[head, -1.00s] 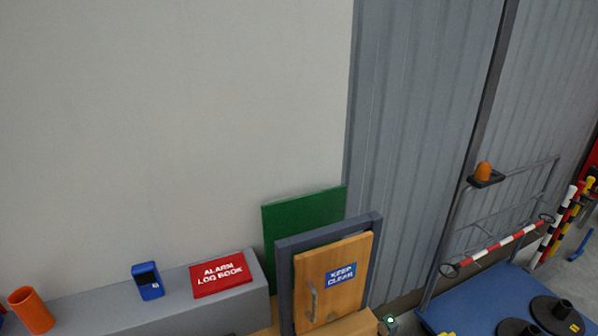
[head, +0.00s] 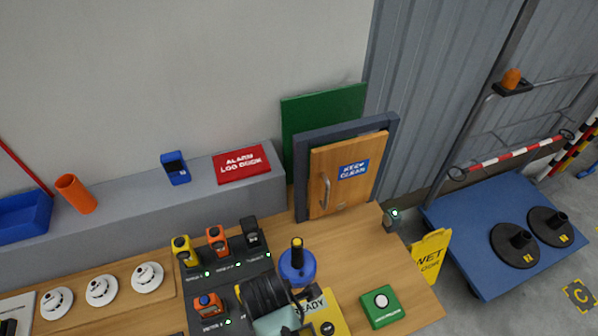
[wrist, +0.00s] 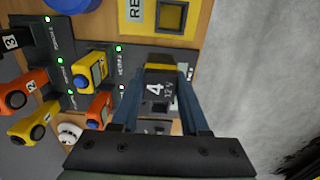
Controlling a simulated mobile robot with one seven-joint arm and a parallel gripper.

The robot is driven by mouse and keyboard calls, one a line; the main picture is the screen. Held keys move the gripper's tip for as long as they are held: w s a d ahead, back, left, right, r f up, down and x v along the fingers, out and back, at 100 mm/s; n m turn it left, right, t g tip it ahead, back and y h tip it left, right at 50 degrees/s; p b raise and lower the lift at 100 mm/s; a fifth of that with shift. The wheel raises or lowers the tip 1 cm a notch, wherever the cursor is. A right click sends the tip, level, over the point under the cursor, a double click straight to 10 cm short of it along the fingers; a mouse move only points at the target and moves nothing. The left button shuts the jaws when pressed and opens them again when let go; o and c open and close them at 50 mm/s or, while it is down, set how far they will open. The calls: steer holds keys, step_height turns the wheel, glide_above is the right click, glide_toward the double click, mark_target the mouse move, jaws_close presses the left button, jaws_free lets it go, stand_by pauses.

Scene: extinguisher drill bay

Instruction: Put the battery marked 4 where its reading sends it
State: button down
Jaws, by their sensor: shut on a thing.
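A dark battery marked 4 (wrist: 157,88), with a yellow band, is between the blue fingers of my gripper (wrist: 160,78) in the wrist view. My gripper is shut on it. The yellow READY plate (wrist: 198,18), with a dark square in it, lies just beyond. It also shows in the head view (head: 333,308), partly behind my arm. The dark charger block (head: 222,268) holds yellow, orange and black units with green lights.
A blue pot (head: 298,268) with a black and yellow piece stands behind the READY plate. A green box with a white button (head: 381,306) is to the right. A wooden door model (head: 345,175) stands at the back. White detectors (head: 101,290) are at the left. Bench between pot and door is clear.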

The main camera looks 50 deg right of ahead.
steer(key=a+f, duration=0.2)
steer(key=w+a+f+b, duration=0.1)
steer(key=f, duration=0.1)
steer(key=a+f+b, duration=0.1)
steer(key=a+f, duration=0.1)
steer(key=shift+w+a+f, duration=0.3)
steer(key=shift+w+f, duration=0.1)
stand_by(0.3)
steer(key=shift+r+p, duration=0.1)
steer(key=shift+p, duration=0.6)
stand_by(1.7)
steer(key=shift+f+b, duration=1.1)
steer(key=shift+f, duration=0.55)
stand_by(0.8)
jaws_free()
stand_by(0.5)
